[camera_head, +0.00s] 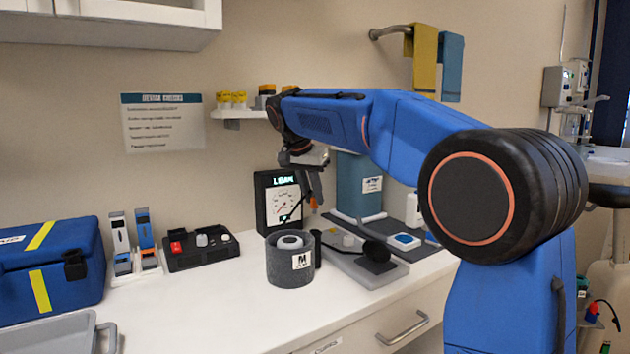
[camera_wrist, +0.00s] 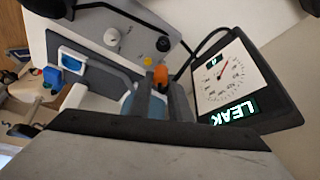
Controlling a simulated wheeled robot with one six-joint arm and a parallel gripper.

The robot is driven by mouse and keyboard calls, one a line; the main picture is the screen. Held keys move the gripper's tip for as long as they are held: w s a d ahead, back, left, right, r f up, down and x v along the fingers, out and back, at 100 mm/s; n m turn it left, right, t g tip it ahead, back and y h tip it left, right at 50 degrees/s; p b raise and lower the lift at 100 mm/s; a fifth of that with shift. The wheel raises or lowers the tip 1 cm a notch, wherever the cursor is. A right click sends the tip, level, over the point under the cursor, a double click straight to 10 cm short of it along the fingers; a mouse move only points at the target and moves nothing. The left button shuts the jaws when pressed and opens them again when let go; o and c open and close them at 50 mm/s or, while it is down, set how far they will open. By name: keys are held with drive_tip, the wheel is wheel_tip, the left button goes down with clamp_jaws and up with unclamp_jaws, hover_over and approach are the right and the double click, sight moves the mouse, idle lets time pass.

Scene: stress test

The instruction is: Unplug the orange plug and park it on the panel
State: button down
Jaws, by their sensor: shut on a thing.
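The orange plug (camera_wrist: 160,74) sits at the tips of my gripper (camera_wrist: 157,92) in the wrist view, and the gripper is shut on it. A grey panel (camera_wrist: 85,22) with a white knob, a black knob and a yellow spot lies beyond the plug.
The black gauge box (camera_head: 262,210) reads LEAK and also shows close by in the wrist view (camera_wrist: 270,95). A grey cup marked M (camera_head: 283,268) and a teal device (camera_head: 350,180) stand near the gripper.

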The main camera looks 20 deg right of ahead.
sight(312, 204)
drive_tip(key=shift+f, duration=1.95)
drive_tip(key=shift+f, duration=1.5)
drive_tip(key=c, duration=1.6)
unclamp_jaws()
drive_tip(key=shift+o, duration=0.2)
drive_tip(key=shift+r, duration=0.1)
drive_tip(key=v, duration=1.7)
drive_tip(key=shift+r, duration=0.1)
